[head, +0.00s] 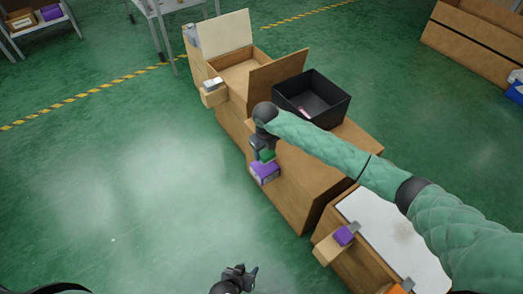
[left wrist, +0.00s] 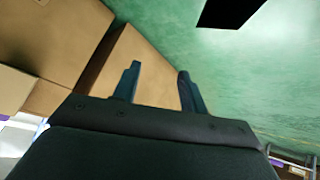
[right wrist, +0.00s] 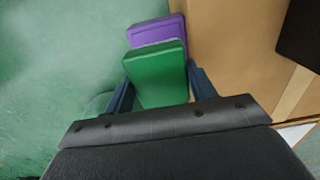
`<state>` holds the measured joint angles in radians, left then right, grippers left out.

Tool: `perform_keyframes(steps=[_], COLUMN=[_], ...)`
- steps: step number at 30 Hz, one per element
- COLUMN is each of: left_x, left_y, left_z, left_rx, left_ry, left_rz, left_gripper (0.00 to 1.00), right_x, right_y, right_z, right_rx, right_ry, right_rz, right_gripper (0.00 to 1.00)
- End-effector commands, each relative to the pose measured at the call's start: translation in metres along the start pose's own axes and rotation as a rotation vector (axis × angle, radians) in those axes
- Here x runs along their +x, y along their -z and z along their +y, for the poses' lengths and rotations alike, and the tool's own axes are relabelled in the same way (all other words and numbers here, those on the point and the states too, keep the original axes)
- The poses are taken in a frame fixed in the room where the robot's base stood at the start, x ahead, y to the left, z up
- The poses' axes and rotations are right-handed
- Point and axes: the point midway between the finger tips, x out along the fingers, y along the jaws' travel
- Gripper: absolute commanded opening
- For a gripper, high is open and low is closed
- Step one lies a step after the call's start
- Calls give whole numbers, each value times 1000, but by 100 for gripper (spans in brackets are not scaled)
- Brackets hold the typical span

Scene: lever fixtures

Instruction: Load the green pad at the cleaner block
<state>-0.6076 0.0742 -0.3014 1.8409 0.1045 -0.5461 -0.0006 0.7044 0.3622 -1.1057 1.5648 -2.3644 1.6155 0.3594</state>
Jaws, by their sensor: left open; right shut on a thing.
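My right gripper (head: 264,150) is shut on the green pad (head: 267,156), beside the front face of the wooden bench. In the right wrist view the green pad (right wrist: 157,75) lies between the two fingers (right wrist: 158,85). A purple block (head: 264,172) is just beyond the pad at the bench's front; it also shows in the right wrist view (right wrist: 157,30). Whether pad and purple block touch cannot be told. Which fixture is the cleaner block is not clear. My left gripper (head: 247,272) is open and empty, low over the floor; its fingers show apart in the left wrist view (left wrist: 157,85).
A black bin (head: 335,107) stands on the bench behind my right arm. A second purple piece (head: 342,236) sits on a wooden block by a white-topped cabinet (head: 385,235). A wooden box with a raised lid (head: 225,34) is at the bench's far end. The green floor at left is clear.

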Motion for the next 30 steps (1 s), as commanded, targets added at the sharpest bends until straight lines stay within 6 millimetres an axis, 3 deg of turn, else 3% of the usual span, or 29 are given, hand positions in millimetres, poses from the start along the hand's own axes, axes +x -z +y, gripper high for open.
perform_keyframes(steps=[4,12,14,30], left_x=[6,22,21,18], left_y=[-13,-17,-16,50], left_z=[-2,-7,-7,-6], left_rx=[-2,0,1,24], left_ry=[0,3,4,1], left_rz=[-8,1,4,183], left_gripper=[43,43,43,43], right_x=[14,41,40,54], right_y=[0,0,0,0], right_z=[0,0,0,0], right_rx=[1,0,0,0], right_ry=[-1,0,0,0], right_rz=[1,1,0,0], right_gripper=[38,38,38,38])
